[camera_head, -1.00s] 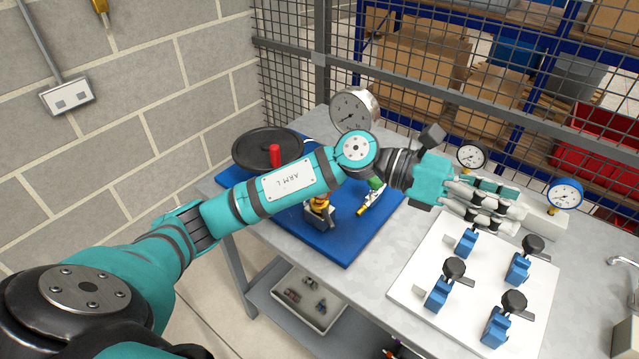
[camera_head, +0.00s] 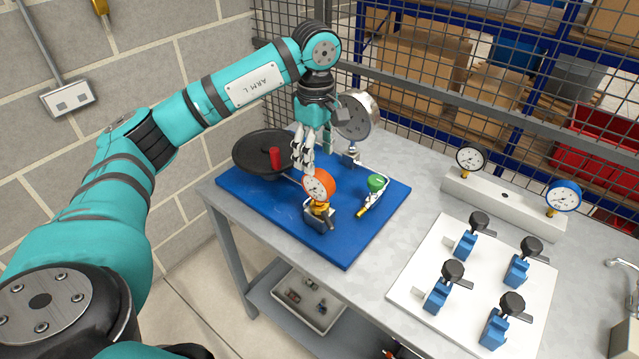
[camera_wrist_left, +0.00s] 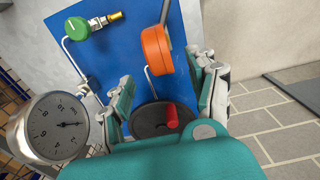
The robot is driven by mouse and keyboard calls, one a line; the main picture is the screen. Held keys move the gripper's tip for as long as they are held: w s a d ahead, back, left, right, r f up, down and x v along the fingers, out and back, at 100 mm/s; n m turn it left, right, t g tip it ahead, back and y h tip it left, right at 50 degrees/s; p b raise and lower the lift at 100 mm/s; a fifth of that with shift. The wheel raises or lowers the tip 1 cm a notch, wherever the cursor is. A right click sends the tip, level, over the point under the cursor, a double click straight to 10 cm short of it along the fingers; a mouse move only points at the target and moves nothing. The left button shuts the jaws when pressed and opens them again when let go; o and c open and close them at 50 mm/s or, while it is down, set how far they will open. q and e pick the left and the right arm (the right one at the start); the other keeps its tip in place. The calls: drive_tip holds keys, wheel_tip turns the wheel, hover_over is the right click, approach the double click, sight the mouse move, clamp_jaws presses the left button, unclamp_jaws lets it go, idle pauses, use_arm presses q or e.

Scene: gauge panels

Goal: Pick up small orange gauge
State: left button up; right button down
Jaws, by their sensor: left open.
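My left gripper (camera_head: 308,166) points down just behind and above the gauge, open and empty. I cannot tell from this view how far the fingers are above the mat. My right gripper is not in view.
A large grey gauge (camera_head: 355,118) stands close behind my left gripper. A black round pan-like thing (camera_head: 255,153) with a red part lies left of it. A green-capped piece (camera_head: 376,183) lies right of the orange gauge. A white board (camera_head: 420,290) with several blue valves is farther right.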

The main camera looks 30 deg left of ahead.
sight(320, 194)
use_arm(q)
wheel_tip(320, 194, down, 6)
drive_tip(key=shift+f+p, duration=0.25)
drive_tip(key=shift+p, duration=0.55)
drive_tip(key=f+p, duration=0.2)
drive_tip(key=f, duration=0.2)
drive_tip(key=shift+d+f+p, duration=0.4)
drive_tip(key=shift+f, duration=0.3)
clamp_jaws()
